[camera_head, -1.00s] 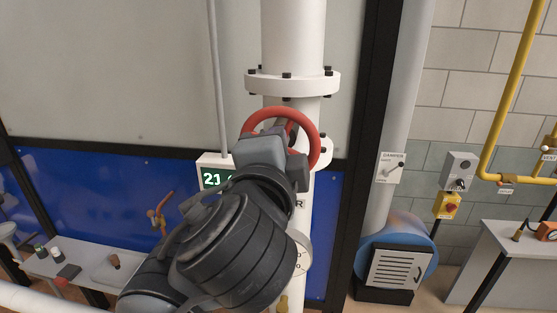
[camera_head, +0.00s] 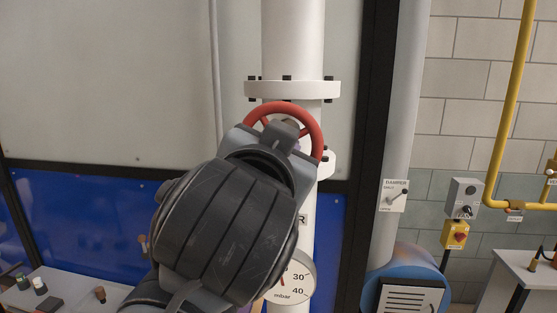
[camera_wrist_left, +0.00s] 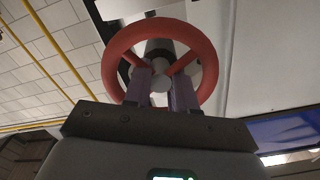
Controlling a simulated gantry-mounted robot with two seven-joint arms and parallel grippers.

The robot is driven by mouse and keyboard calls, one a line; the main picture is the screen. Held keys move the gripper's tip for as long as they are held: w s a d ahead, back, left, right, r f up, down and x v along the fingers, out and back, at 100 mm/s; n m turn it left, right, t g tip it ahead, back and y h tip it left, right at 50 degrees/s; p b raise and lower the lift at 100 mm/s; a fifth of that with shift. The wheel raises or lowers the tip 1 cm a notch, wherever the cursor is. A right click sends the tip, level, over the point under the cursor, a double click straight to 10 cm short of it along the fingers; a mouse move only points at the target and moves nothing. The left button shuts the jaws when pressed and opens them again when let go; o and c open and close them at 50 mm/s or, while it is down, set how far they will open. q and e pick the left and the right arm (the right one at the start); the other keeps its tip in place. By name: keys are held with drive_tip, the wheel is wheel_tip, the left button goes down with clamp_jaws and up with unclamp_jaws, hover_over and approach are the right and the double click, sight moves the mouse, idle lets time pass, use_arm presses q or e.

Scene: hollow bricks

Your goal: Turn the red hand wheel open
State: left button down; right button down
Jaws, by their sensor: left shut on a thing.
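The red hand wheel (camera_head: 285,106) is mounted on the white vertical pipe, just below a bolted flange. My left arm covers its lower left part in the head view. In the left wrist view the wheel's rim (camera_wrist_left: 110,65) and grey hub (camera_wrist_left: 160,79) show, with two spokes in sight. My left gripper (camera_wrist_left: 161,88) is shut on the wheel, with its two purple-grey fingers reaching inside the rim just below the hub. The exact part gripped is hidden between the fingers. My right gripper is not in view.
A round mbar gauge (camera_head: 292,278) sits low on the white pipe (camera_head: 293,40), partly behind my arm. A dark post (camera_head: 372,120) and a grey duct with a damper plate (camera_head: 392,195) stand to the right. Yellow pipe (camera_head: 515,90) runs along the brick wall.

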use_arm(q)
drive_tip(key=n+b, duration=0.1)
drive_tip(key=n, duration=0.2)
drive_tip(key=shift+f+b, duration=0.1)
drive_tip(key=shift+b, duration=0.3)
drive_tip(key=shift+n+b, duration=0.55)
drive_tip(key=shift+n, duration=0.65)
drive_tip(key=c, duration=1.2)
unclamp_jaws()
drive_tip(key=shift+s, duration=0.1)
